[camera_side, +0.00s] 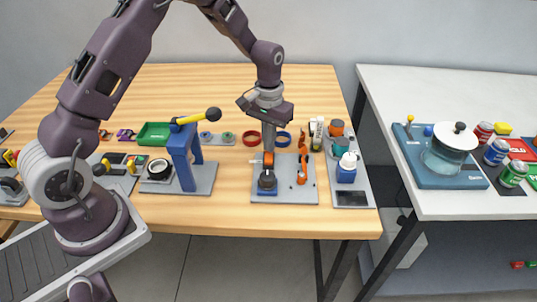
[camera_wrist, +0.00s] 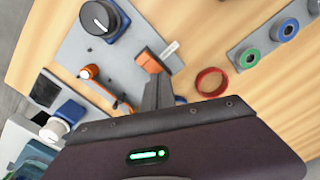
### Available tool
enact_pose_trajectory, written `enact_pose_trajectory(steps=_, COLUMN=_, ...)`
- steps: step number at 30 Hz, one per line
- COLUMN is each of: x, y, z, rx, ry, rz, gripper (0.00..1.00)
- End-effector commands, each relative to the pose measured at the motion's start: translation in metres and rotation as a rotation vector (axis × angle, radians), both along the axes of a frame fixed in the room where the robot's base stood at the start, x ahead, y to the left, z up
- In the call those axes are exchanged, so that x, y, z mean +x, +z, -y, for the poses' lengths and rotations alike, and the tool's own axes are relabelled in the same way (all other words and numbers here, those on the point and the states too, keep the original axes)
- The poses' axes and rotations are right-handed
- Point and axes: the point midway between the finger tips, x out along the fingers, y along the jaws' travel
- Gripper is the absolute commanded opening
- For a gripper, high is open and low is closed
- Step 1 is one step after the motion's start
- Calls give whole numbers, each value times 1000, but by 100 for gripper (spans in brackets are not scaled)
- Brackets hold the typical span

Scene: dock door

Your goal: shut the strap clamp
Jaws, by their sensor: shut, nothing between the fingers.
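A grey board (camera_side: 290,194) on the wooden table carries the orange clamp parts; it also shows in the wrist view (camera_wrist: 76,48). One orange part (camera_side: 302,168) stands on its right side; in the wrist view a slim orange-and-black part (camera_wrist: 108,91) lies along the board. A separate orange block (camera_wrist: 148,62) sits near the board's edge and shows in the side view (camera_side: 268,158). I cannot tell which part is the strap. My gripper (camera_side: 268,149) points down just above the orange block, shut and empty. Its fingertips (camera_wrist: 152,80) appear beside the block; contact is unclear.
A black knob on a blue base (camera_side: 267,181) stands at the board's front left. A blue press with a yellow lever (camera_side: 188,150) rises to the left. Red (camera_side: 252,138) and blue rings lie behind. A board with a white-capped blue bottle (camera_side: 347,168) is right.

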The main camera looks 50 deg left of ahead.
Motion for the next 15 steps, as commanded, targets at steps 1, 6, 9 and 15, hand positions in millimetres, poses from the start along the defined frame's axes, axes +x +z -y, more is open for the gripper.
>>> enact_pose_trajectory(steps=1, x=0, y=-1, z=0, rx=0, ry=0, rz=-1, gripper=0)
enact_pose_trajectory(steps=6, x=-1, y=-4, z=0, rx=-1, ry=0, rz=-2, gripper=0)
enact_pose_trajectory(steps=9, x=0, y=-1, z=0, rx=0, ry=0, rz=-1, gripper=0)
enact_pose_trajectory(steps=15, x=0, y=19, z=0, rx=0, ry=-1, rz=1, gripper=0)
